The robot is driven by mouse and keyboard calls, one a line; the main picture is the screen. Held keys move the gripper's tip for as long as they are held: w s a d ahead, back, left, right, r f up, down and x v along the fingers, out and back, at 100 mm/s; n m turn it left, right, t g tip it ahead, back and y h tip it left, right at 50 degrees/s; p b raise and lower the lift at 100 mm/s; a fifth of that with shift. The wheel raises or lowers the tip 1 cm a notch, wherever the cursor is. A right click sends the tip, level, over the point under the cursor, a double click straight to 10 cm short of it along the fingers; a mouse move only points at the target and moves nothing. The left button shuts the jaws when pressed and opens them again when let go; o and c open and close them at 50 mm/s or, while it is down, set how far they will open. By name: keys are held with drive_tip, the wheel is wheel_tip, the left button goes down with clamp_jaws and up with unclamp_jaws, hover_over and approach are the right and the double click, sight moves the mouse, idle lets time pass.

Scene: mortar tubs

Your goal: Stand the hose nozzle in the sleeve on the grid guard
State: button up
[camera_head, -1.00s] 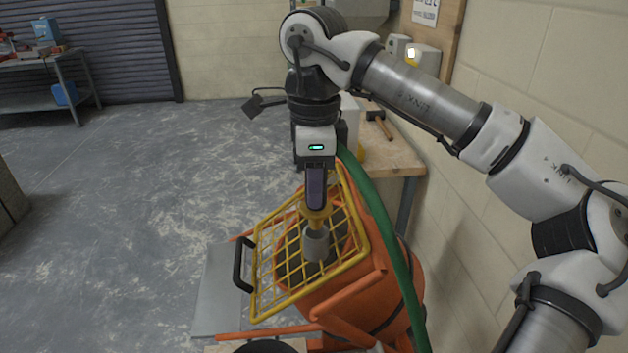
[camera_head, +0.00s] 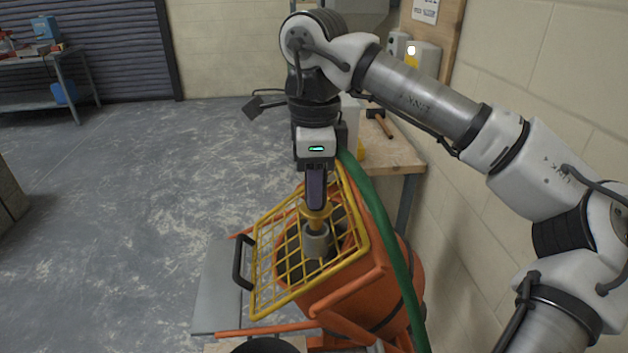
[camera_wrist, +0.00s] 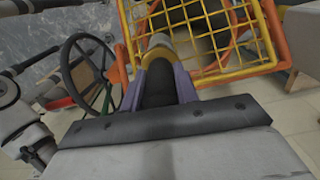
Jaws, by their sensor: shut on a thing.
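My gripper (camera_head: 316,205) points down, with its purple fingers shut on the hose nozzle (camera_head: 316,219). The nozzle is yellow brass, roughly upright, with a green hose (camera_head: 381,215) running from the gripper. The sleeve (camera_head: 316,244) is a short grey cylinder standing on the yellow grid guard (camera_head: 262,272). The nozzle's lower end meets the sleeve's mouth; how far it is inside I cannot tell. In the wrist view, the nozzle (camera_wrist: 158,44) shows between the fingers, in line with the sleeve, over the grid guard (camera_wrist: 262,35).
The grid guard lies tilted over an orange mortar tub (camera_head: 385,300), with a black handle (camera_head: 240,262) at its left. A wooden workbench (camera_head: 394,150) with a hammer stands behind, beside the wall. Open floor lies to the left.

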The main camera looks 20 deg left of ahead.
drive_tip(key=shift+f, duration=0.2)
drive_tip(key=shift+f+b, duration=0.7)
drive_tip(key=shift+f, duration=0.1)
drive_tip(key=shift+f, duration=0.3)
idle(0.4)
drive_tip(key=shift+f+b, duration=0.5)
drive_tip(key=shift+b, duration=0.05)
drive_tip(key=o, duration=1.2)
